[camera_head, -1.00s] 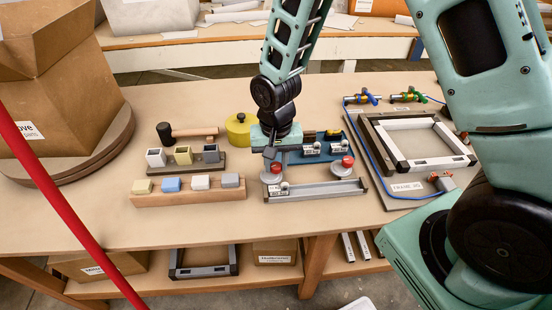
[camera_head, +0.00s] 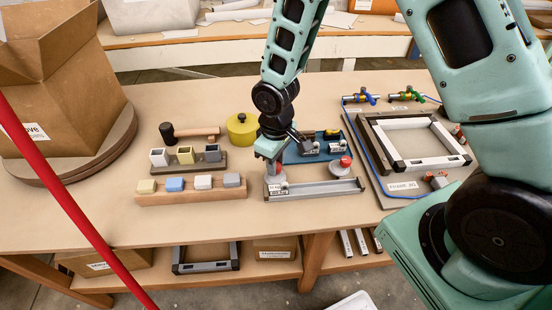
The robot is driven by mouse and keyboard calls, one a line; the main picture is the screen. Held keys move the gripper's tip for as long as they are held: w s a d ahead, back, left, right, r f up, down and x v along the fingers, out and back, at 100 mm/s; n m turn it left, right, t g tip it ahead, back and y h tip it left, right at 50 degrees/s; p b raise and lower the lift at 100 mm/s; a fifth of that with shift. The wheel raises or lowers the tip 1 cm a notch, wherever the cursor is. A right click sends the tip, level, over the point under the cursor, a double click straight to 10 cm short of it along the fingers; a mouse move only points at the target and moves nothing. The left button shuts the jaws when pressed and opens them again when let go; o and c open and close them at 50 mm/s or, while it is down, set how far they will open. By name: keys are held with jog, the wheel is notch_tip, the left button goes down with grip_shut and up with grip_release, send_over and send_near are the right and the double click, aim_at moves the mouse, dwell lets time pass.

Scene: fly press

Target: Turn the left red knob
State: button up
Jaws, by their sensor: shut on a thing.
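Two knobs with pale round bases stand at the ends of the small fixture with a grey rail (camera_head: 318,188). The right red knob (camera_head: 346,161) is in plain view. My gripper (camera_head: 270,166) points down over the left knob (camera_head: 273,176) and is shut on it. The fingers hide the left knob's red top; only its pale base shows. The arm reaches down from the top of the picture.
A blue plate (camera_head: 300,152) lies behind the rail. A wooden block (camera_head: 190,190) with coloured cubes, several small cups and a mallet (camera_head: 190,134) are to the left. A yellow pot (camera_head: 242,129) stands behind. A frame fixture (camera_head: 414,143) with cables is to the right.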

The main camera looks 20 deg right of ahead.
jog(key=shift+n+p, duration=0.3)
jog(key=shift+n, duration=1.1)
jog(key=o, duration=1)
notch_tip(320, 180, up, 18)
jog(key=p, duration=0.1)
jog(key=shift+f, duration=0.25)
